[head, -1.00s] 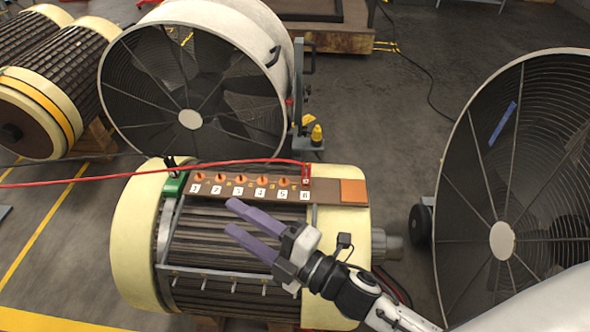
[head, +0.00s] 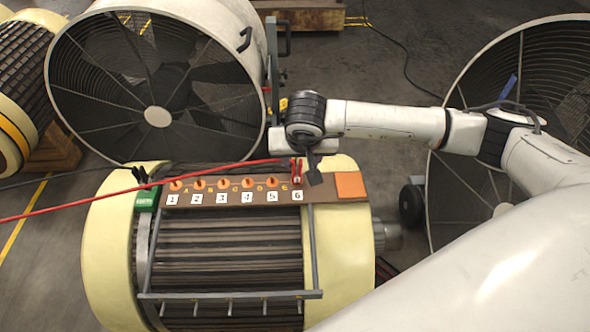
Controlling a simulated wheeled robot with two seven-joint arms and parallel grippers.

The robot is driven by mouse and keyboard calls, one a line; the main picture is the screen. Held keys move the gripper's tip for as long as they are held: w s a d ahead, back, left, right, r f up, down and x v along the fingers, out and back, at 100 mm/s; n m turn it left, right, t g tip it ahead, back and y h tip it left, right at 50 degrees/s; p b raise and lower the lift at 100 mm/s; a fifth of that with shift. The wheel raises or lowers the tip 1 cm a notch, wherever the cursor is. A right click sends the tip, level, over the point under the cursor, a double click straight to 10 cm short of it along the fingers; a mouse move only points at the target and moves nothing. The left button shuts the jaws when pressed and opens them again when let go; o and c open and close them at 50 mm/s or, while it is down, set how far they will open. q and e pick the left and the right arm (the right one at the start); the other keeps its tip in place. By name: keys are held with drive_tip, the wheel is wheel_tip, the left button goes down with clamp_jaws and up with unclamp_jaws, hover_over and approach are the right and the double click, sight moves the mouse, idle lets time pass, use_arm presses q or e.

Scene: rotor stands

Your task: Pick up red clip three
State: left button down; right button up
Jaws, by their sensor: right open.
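A red clip (head: 297,170) stands upright at the number 6 end of the brown strip (head: 320,190) on top of the rotor. A red cable (head: 130,192) runs from it to the left edge. My right gripper (head: 313,174) is above the right end of the strip, pointing down, close beside the clip. It is open; one dark finger shows just right of the clip, and the other is hard to make out. I cannot tell if it touches the clip. My left gripper is not in view.
The strip carries several orange studs (head: 222,183) over numbered labels and an orange pad (head: 351,185). A green block (head: 147,199) with a black clip (head: 139,174) sits at its left end. Large caged fans stand behind (head: 157,117) and at right (head: 505,208).

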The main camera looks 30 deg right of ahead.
sight(297, 170)
drive_tip(key=x, duration=0.5)
drive_tip(key=a+x, duration=0.1)
drive_tip(key=x, duration=0.2)
drive_tip(key=shift+w+d+f+p, duration=0.1)
drive_tip(key=shift+w+f+p, duration=0.1)
drive_tip(key=shift+w+p, duration=0.1)
drive_tip(key=shift+r, duration=0.1)
clamp_jaws()
